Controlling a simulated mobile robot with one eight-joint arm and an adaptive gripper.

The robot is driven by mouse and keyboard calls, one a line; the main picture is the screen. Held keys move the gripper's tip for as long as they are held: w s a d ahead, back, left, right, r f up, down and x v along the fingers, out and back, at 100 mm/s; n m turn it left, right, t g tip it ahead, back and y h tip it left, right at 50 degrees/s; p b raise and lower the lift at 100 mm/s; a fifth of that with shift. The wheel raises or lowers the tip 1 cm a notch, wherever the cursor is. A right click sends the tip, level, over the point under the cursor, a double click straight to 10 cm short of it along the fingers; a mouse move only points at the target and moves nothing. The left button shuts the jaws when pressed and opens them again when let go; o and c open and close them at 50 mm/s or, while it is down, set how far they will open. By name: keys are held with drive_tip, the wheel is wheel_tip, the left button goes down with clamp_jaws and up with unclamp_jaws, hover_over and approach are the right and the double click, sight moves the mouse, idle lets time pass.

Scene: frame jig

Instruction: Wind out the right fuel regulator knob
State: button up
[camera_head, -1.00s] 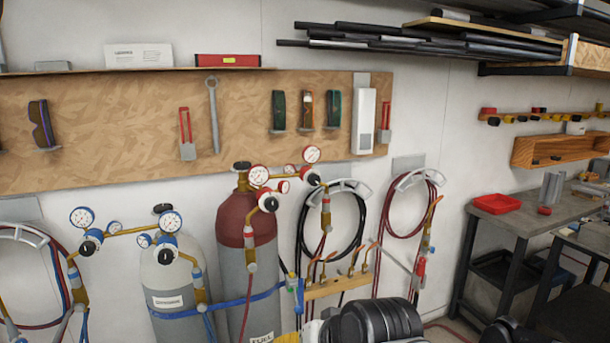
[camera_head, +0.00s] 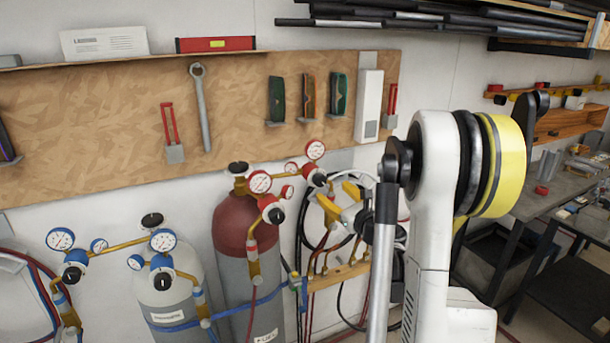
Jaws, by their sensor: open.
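The fuel cylinder (camera_head: 233,225) has a dark red top and a grey body. Its left regulator has white gauges and a black-faced knob (camera_head: 277,215) on a red body. Its right regulator has a gauge (camera_head: 315,150) above and a dark, red-bodied knob (camera_head: 319,178) at its right end. My gripper (camera_head: 339,198), with yellow fingers, is open just below and right of that right knob. I see no contact, but the depth between them is hard to tell. My arm covers the area to the right.
A grey cylinder (camera_head: 166,281) with blue regulators stands to the left. A brass manifold (camera_head: 340,275) and hanging hoses are below and behind my gripper. A wooden tool board (camera_head: 110,120) is on the wall above. Workbenches (camera_head: 530,210) stand at the right.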

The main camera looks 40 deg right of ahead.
sight(322, 182)
drive_tip(key=x, duration=0.9)
drive_tip(key=shift+w+b, duration=0.35)
drive_tip(key=shift+w, duration=0.1)
drive_tip(key=shift+c, duration=0.2)
drive_tip(key=c, duration=1.2)
